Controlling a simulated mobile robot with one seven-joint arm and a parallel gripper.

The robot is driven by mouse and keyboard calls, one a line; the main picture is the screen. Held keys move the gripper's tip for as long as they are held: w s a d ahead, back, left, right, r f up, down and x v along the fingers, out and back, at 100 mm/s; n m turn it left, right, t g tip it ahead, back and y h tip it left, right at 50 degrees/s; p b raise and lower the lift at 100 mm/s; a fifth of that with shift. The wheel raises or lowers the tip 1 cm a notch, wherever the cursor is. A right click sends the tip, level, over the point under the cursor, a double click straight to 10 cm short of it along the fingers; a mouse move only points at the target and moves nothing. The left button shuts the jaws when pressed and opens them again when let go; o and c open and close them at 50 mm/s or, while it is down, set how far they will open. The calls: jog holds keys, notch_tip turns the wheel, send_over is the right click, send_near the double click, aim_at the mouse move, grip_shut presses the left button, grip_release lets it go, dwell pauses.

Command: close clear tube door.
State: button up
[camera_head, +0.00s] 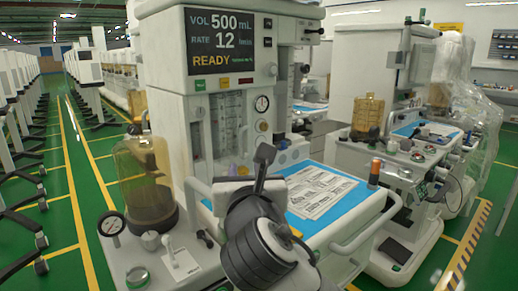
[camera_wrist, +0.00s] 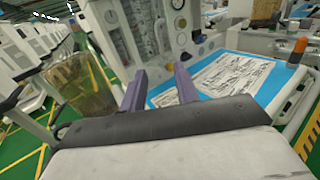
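The anaesthesia cart's clear flow tubes (camera_head: 218,125) stand upright in a pale recessed panel below the dark display. I cannot make out the clear door's edge or how far it stands open. The tubes also show in the wrist view (camera_wrist: 144,30), beyond and above my fingers. My gripper (camera_wrist: 159,73) has its two purple-grey fingers apart, with nothing between them. In the head view my gripper (camera_head: 250,166) is in front of the cart, below and to the right of the tubes. My wrist hides part of the cart's front.
A tinted glass canister (camera_head: 145,185) stands left of the tubes, with a round gauge (camera_head: 111,224) in front. A blue work surface (camera_head: 333,171) with a printed sheet (camera_head: 318,192) and a white rail (camera_head: 365,226) is at right. Another cart stands further right.

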aim_at(242, 144)
jog(key=w+p, duration=0.8)
jog(key=w, duration=0.1)
jog(key=w+p, duration=0.4)
jog(key=p, duration=0.1)
jog(key=shift+w+a+r, duration=0.1)
jog(key=shift+w+a, duration=0.15)
jog(key=shift+a, duration=0.15)
grip_shut()
